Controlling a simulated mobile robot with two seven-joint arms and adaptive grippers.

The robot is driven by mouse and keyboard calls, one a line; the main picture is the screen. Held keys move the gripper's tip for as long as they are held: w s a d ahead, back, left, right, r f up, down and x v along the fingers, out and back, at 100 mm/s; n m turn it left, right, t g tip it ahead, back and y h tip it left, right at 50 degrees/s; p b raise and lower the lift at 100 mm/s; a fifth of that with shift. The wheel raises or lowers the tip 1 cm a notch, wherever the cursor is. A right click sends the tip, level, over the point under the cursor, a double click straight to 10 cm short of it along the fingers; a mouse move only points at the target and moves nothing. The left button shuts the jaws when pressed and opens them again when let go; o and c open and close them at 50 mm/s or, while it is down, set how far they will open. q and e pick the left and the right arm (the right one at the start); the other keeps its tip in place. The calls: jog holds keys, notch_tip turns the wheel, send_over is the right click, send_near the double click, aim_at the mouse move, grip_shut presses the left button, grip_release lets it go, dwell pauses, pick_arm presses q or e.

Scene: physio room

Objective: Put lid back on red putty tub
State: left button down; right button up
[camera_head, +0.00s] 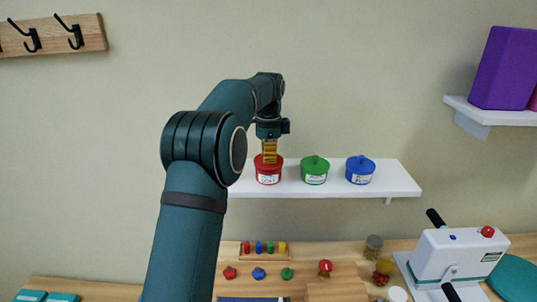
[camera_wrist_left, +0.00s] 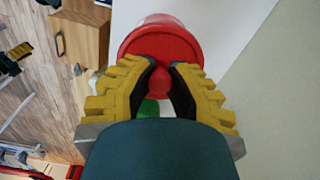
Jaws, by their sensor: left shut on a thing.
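The red putty tub (camera_head: 268,178) stands upright at the left of the visible part of the white wall shelf. My left gripper (camera_head: 269,158) points down onto its top, with its yellow fingers over the red lid. In the left wrist view the fingers (camera_wrist_left: 160,88) are shut on the lid's round red knob (camera_wrist_left: 160,72). The red lid (camera_wrist_left: 160,48) spreads out beyond the fingertips, over the tub. I cannot tell whether it is fully seated. A small yellow and black shape (camera_wrist_left: 20,52) at the left edge may be my right gripper; its jaws are unclear.
A green tub (camera_head: 314,172) and a blue tub (camera_head: 360,171), both lidded, stand right of the red one on the shelf (camera_head: 397,178). Below, the wooden counter holds a peg block (camera_head: 264,250), small knobs, jars and a white device (camera_head: 452,254). A purple block (camera_head: 504,70) sits upper right.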

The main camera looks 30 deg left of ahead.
pick_arm(q)
jog(key=shift+f+p, duration=0.15)
jog(key=shift+p, duration=0.7)
dwell(1.6)
jog(key=shift+c, duration=1.6)
grip_release()
jog(key=shift+r, duration=3.5)
grip_shut()
